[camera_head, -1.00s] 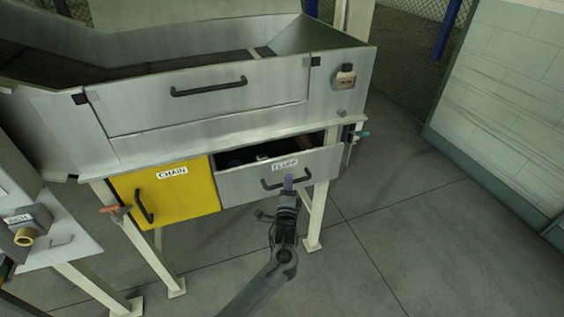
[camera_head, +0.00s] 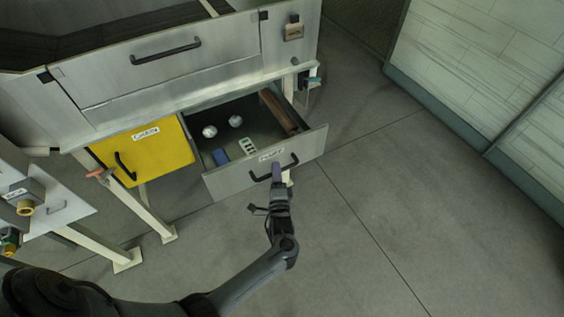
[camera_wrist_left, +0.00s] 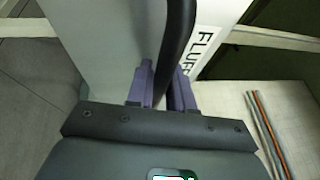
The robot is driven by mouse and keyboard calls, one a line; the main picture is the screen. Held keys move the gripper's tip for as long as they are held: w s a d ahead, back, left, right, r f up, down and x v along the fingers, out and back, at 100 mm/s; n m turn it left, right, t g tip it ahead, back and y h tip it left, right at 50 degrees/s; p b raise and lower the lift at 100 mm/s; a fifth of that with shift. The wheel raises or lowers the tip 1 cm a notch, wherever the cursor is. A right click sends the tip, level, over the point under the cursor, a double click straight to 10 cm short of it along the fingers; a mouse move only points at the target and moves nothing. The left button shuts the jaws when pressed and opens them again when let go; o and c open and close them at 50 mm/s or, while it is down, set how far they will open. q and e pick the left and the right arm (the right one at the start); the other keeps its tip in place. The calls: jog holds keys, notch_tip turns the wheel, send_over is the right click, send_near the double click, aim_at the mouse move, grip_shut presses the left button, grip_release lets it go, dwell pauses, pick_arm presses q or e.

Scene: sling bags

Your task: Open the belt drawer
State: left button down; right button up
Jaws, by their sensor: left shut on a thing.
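The grey drawer (camera_head: 230,183) under the machine is pulled well out, its inside visible from above. Its label reads like FLUFF, partly cut off in the left wrist view; I see no label reading belt. My left gripper (camera_head: 277,172) is at the front of this drawer, shut on its dark handle (camera_head: 291,160). In the left wrist view the purple fingers (camera_wrist_left: 167,86) sit on both sides of the black handle bar (camera_wrist_left: 181,35). My right gripper is not in view.
Two pale balls (camera_head: 209,131) (camera_head: 235,121), a blue block (camera_head: 220,157), a small light item (camera_head: 247,146) and a brown bar (camera_head: 279,112) lie in the drawer. A shut yellow drawer (camera_head: 158,158) is left of it. Floor (camera_head: 380,230) to the right is clear.

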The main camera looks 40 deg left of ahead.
pick_arm(q)
jog(key=shift+d, duration=0.15)
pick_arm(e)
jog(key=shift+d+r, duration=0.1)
pick_arm(q)
jog(key=c, duration=1.1)
grip_release()
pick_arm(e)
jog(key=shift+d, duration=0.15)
pick_arm(q)
jog(key=shift+s, duration=0.1)
